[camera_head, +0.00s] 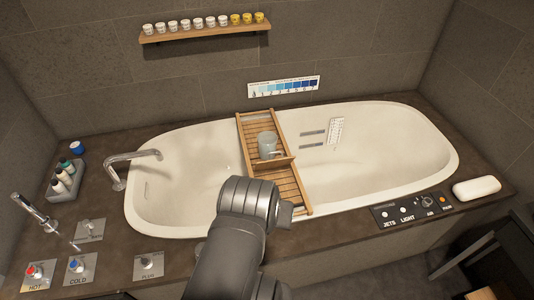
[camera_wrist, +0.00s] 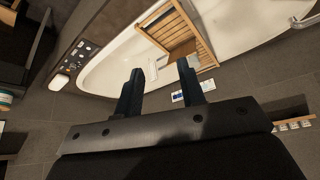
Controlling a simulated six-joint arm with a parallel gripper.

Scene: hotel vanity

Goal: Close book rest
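A slatted wooden bath tray (camera_head: 246,128) lies across the white bathtub. A crosswise wooden ledge (camera_head: 277,163) stands up from its middle, next to a grey mug (camera_head: 267,144). The slatted section (camera_head: 290,187) nearer me seems to be the book rest; its exact angle is hard to tell. In the wrist view the slatted wood (camera_wrist: 180,32) appears beyond my fingers. My gripper (camera_wrist: 161,82) is open and empty, with its two dark fingers apart and not touching the tray. In the head view my arm covers part of the near tub rim, and the fingertips are hidden.
A faucet (camera_head: 132,162) and bottles (camera_head: 62,180) stand on the left. Hot and cold knobs line the front left. A control panel (camera_head: 416,209) and white towel (camera_head: 476,188) are on the right rim. A shelf of cups (camera_head: 205,29) hangs above.

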